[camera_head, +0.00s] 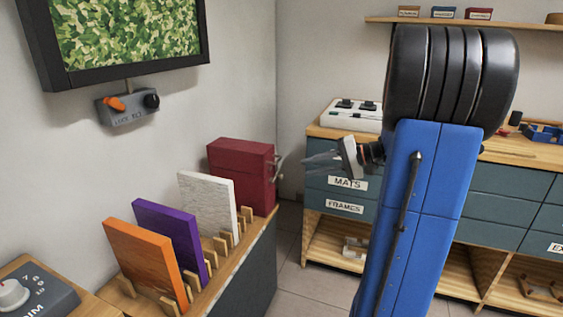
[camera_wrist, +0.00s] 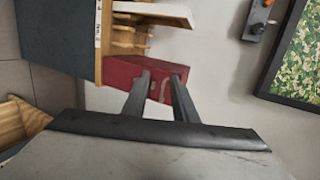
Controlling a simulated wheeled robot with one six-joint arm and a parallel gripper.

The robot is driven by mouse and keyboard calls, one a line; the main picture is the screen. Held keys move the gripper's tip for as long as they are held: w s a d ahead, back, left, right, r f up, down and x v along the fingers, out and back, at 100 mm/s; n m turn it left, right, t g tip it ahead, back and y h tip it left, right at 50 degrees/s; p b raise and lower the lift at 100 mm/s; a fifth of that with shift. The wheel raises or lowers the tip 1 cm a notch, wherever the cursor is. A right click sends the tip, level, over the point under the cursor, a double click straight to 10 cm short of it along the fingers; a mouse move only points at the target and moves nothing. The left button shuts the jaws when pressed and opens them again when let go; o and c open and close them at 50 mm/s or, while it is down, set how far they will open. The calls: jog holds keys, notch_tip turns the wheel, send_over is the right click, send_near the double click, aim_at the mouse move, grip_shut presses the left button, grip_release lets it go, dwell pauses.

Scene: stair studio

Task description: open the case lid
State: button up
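The dark red case (camera_head: 240,172) stands upright at the far end of the wooden rack, against the wall, and it looks closed. A pale metal handle or latch (camera_head: 278,168) sticks out on its right side. My gripper (camera_head: 305,161) is just right of this hardware, pointing at it, apart from the case as far as I can tell. In the wrist view the two dark fingers (camera_wrist: 163,76) are spread, with the red case (camera_wrist: 125,76) ahead of them and a pale strip of hardware in the gap. Nothing is held.
White (camera_head: 207,205), purple (camera_head: 172,240) and orange (camera_head: 145,265) panels stand in rack slots in front of the case. A grey wall box with an orange knob (camera_head: 128,105) hangs above, under a framed picture. A drawer workbench (camera_head: 480,200) stands behind my arm.

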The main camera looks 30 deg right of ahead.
jog(key=d+m+t, duration=0.1)
jog(key=d+t, duration=0.1)
jog(key=d, duration=0.6)
jog(key=r+x, duration=0.1)
jog(key=x, duration=1.7)
jog(key=shift+w, duration=0.35)
jog(key=shift+d, duration=0.15)
grip_shut()
